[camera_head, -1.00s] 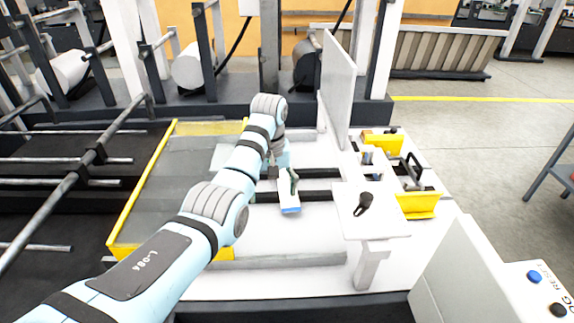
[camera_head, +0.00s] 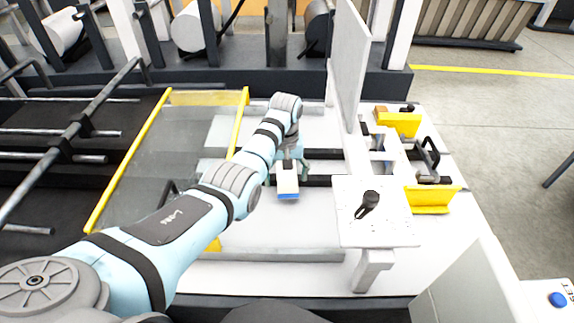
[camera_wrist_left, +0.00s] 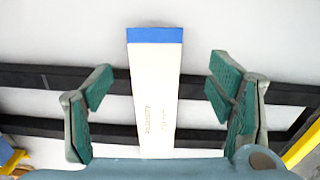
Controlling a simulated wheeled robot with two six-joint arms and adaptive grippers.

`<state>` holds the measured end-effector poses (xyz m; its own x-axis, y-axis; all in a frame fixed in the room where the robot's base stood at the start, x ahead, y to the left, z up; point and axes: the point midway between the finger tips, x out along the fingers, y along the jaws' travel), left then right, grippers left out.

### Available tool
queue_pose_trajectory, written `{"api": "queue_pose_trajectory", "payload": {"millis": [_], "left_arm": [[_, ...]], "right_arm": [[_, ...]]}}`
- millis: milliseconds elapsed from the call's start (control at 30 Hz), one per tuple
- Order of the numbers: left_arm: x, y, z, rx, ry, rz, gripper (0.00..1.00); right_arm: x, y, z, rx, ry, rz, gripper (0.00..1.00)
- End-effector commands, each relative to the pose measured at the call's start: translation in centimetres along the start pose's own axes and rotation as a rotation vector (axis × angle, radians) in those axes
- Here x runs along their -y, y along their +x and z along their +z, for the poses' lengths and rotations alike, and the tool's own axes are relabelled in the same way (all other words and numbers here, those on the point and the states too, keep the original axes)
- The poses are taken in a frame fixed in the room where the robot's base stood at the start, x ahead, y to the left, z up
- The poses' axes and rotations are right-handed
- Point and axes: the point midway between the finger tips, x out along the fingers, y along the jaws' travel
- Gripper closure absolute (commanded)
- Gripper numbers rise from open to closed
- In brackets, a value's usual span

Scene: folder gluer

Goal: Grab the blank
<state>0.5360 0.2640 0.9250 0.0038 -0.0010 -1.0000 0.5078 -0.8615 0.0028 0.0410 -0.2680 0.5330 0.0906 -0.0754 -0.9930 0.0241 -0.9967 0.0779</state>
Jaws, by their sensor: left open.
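The blank (camera_head: 288,181) is a small white piece with a blue end, lying on the white machine bed. In the left wrist view the blank (camera_wrist_left: 154,85) shows upright in the picture, with its blue edge at the top and faint print lower down. My left gripper (camera_head: 288,177) is at the blank in the head view. In the wrist view the left gripper (camera_wrist_left: 166,98) is open, with one green-padded finger on each side of the blank and a gap on both sides. The blank's lower end is hidden by the gripper body. My right gripper is not in view.
Dark rails (camera_wrist_left: 30,78) cross the bed under the blank. A yellow-framed clear guard (camera_head: 170,150) stands left, a tall white plate (camera_head: 350,65) behind right. A white plate with a black knob (camera_head: 376,210) and yellow brackets (camera_head: 432,198) are to the right.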

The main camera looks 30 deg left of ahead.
Motion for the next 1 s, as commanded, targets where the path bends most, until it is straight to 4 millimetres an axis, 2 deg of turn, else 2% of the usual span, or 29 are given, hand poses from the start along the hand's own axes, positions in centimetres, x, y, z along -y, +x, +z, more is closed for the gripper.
{"api": "queue_pose_trajectory", "payload": {"millis": [100, 200, 567, 1000], "left_arm": [[-0.3, 2.7, 0.2, 0.003, 0.003, -0.001, 0.25], [-0.3, 3.5, 0.2, 0.001, 0.003, 0.000, 0.25], [-0.2, 3.5, 0.2, 0.000, 0.001, 0.000, 0.25], [-0.3, 3.9, 0.2, 0.000, 0.003, 0.001, 0.25]], "right_arm": [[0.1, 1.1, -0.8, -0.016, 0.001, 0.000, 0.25], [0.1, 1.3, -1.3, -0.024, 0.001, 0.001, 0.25], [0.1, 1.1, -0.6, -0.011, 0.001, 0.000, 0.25], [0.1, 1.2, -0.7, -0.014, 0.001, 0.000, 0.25]]}}
